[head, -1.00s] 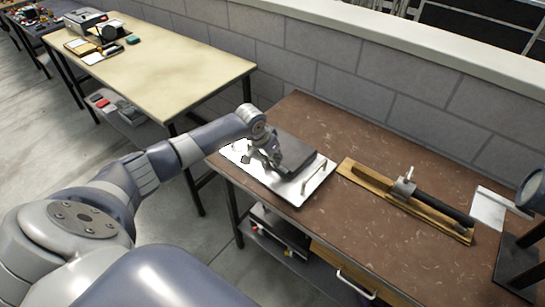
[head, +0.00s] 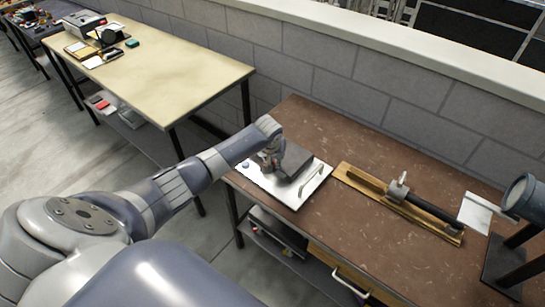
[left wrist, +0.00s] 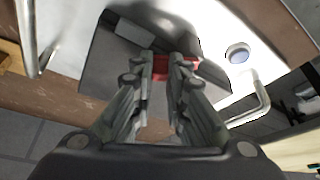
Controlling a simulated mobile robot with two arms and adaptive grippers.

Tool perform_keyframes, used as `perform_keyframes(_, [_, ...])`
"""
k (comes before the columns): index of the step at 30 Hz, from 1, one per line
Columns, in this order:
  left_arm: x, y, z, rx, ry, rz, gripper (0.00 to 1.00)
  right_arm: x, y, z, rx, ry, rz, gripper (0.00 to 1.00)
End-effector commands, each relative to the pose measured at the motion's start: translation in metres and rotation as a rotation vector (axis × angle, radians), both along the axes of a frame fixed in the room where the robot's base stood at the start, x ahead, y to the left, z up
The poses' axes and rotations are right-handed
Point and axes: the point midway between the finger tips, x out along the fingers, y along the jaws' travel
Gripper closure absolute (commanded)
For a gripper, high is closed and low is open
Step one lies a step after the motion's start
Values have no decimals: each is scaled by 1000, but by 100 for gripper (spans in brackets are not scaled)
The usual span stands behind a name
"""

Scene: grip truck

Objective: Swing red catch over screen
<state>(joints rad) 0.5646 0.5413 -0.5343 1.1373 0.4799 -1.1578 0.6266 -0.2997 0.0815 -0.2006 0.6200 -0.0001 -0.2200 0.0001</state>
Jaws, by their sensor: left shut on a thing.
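A pale metal plate (head: 291,196) lies on the brown bench, with a dark grey screen (head: 296,161) on it. In the left wrist view the dark screen (left wrist: 103,70) lies beneath my fingers. The red catch (left wrist: 180,66) shows between and just beyond my fingertips. My left gripper (head: 268,163) is low over the screen's left part. Its fingertips (left wrist: 173,68) are shut on the red catch. The fingers hide part of the catch, and I cannot tell its exact angle. My right gripper is not in view.
The plate has a bar handle (head: 312,177) at its right and a round blue-grey button (left wrist: 238,53) near its other end. A wooden board with a dark rod (head: 433,208) lies to the right. A block wall (head: 350,95) stands behind. The bench front is clear.

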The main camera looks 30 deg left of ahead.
Motion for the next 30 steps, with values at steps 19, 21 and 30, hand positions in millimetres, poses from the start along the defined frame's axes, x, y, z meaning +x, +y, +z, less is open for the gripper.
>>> perform_keyframes(19, [21,10,-3,-4,-1,614,100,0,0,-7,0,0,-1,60])
perform_keyframes(21, [23,12,-3,-2,0,678,100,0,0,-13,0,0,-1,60])
perform_keyframes(30, [27,20,-3,-2,-2,912,100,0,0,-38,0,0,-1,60])
